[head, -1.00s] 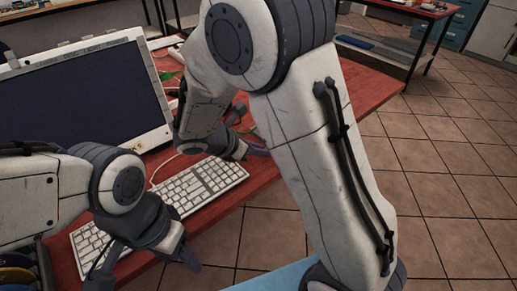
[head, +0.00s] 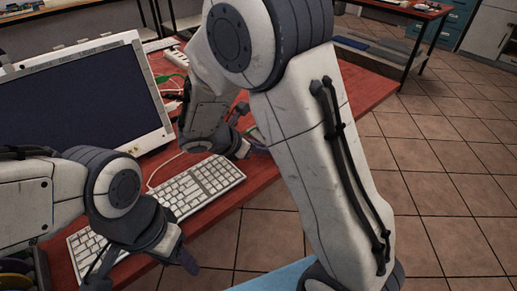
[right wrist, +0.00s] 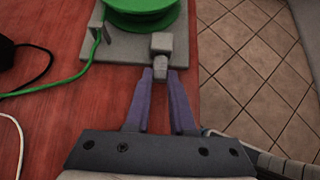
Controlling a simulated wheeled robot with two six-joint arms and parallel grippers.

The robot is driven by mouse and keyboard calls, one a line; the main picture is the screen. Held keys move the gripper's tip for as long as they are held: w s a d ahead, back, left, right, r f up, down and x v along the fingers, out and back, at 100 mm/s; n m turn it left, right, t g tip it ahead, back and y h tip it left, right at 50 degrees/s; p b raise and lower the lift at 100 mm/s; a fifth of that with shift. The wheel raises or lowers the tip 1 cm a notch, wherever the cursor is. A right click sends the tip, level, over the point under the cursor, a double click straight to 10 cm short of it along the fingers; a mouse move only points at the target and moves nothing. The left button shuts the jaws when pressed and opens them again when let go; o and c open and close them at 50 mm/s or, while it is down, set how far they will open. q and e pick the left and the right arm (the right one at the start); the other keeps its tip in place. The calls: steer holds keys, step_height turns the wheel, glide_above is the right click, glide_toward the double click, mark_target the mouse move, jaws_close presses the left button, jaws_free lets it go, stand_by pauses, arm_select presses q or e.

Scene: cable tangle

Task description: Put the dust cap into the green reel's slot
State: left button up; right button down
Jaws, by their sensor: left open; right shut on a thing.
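The green reel (right wrist: 143,15) stands on a grey base plate (right wrist: 118,48) at the top of the right wrist view. A small grey block (right wrist: 162,42) stands at the plate's near right. My right gripper (right wrist: 159,74) is shut on a small grey piece (right wrist: 157,65), which looks like the dust cap, right against that block. I cannot tell whether it is inside the slot. My left gripper (head: 140,270) is open and empty at the table's front edge in the head view. The reel is hidden there behind my right arm.
A white keyboard (head: 195,187) and a monitor (head: 85,98) stand on the red table (head: 255,183). A green cable (right wrist: 93,60) runs left from the reel. A black object (right wrist: 30,58) and a white cable (right wrist: 18,130) lie left. The table's right edge is close to the block.

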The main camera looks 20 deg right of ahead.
steer(key=shift+w+d, duration=0.1)
steer(key=shift+d, duration=0.15)
steer(key=c, duration=0.7)
jaws_free()
steer(key=shift+a+r, duration=0.1)
steer(key=p+v, duration=0.2)
steer(key=v, duration=0.8)
steer(key=s+a+m+g+y, duration=0.2)
steer(key=s+a+m+y, duration=0.25)
steer(key=s+m, duration=0.4)
steer(key=s+a+m+g+y, duration=0.1)
steer(key=s+a+m+y, duration=0.3)
steer(key=s, duration=0.8)
steer(key=r+p, duration=0.5)
steer(key=r+m+y+p, duration=0.1)
steer(key=r+p, duration=0.4)
steer(key=p, duration=0.1)
steer(key=s+r+m+p, duration=0.1)
steer(key=r+p, duration=0.4)
steer(key=shift+d+r+y, duration=0.1)
steer(key=shift+r+y, duration=0.25)
steer(key=shift+r, duration=0.05)
